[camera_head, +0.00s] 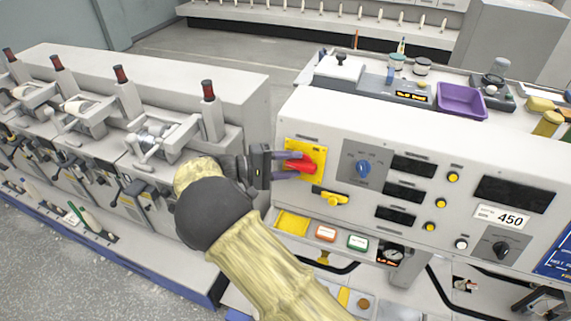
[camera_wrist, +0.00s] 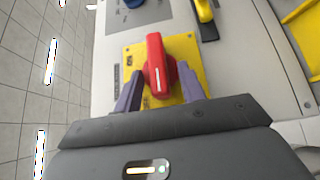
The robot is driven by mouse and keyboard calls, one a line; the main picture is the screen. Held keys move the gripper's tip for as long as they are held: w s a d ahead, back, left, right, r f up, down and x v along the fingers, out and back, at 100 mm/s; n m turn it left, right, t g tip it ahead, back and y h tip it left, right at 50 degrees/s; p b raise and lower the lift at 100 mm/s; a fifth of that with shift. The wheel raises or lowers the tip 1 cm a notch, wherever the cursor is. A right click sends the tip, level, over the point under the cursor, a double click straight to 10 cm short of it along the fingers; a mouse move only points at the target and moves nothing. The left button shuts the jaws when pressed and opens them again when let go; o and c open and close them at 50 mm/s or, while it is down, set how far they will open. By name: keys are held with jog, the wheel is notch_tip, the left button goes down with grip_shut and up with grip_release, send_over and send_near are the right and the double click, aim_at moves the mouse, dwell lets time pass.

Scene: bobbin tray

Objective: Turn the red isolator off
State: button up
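The red isolator (camera_head: 303,164) is a rotary handle on a yellow square plate (camera_head: 318,150) at the left end of the grey control panel. In the head view its handle lies roughly sideways, slightly tilted. In the wrist view the red handle (camera_wrist: 158,66) stands nearly upright in the picture, with a white mark on it. My gripper (camera_head: 289,165) reaches it from the left. Its two purple fingers stand on either side of the handle, and in the wrist view (camera_wrist: 160,88) narrow gaps show between fingers and handle. Part of the plate is hidden behind the gripper.
A yellow lever (camera_head: 331,198) sits just below the isolator, and a blue knob (camera_head: 362,168) to its right. Orange (camera_head: 326,233) and green (camera_head: 358,242) buttons are lower down. A purple tray (camera_head: 461,99) stands on top. Spindle machinery (camera_head: 155,135) fills the left.

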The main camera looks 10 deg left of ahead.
jog(key=shift+s+a, duration=0.2)
jog(key=shift+a, duration=0.2)
jog(key=b+v, duration=0.5)
jog(key=v, duration=1.1)
jog(key=shift+s+a+b, duration=0.15)
jog(key=shift+a+b, duration=0.1)
jog(key=shift+b, duration=0.1)
jog(key=shift+f, duration=0.1)
